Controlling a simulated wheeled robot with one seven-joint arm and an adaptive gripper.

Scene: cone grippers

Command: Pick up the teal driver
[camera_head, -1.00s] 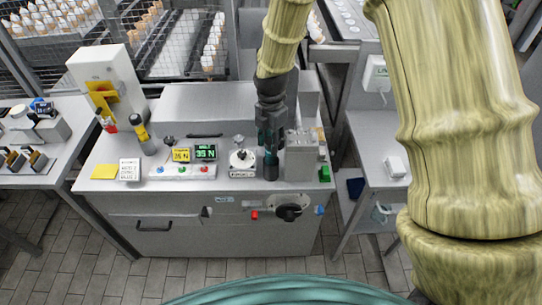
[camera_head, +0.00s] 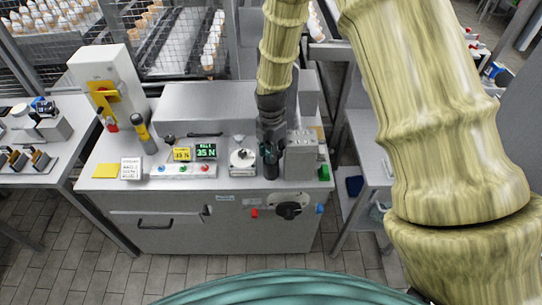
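My gripper (camera_head: 271,147) points straight down over the right part of the grey machine's top (camera_head: 222,186). A dark, slightly teal upright cylinder (camera_head: 271,169) stands directly below and between its fingers. It looks like the teal driver or its holder, but it is small and mostly covered by the gripper. The fingers reach down around its upper end. I cannot tell whether they touch it or whether they are shut.
A grey block (camera_head: 301,158) stands close to the right of my gripper, and a white round dial (camera_head: 242,158) to its left. Two small displays (camera_head: 205,151), a yellow-and-black tool (camera_head: 145,138) and a white label card (camera_head: 131,168) are farther left. A green block (camera_head: 324,172) sits at the right edge.

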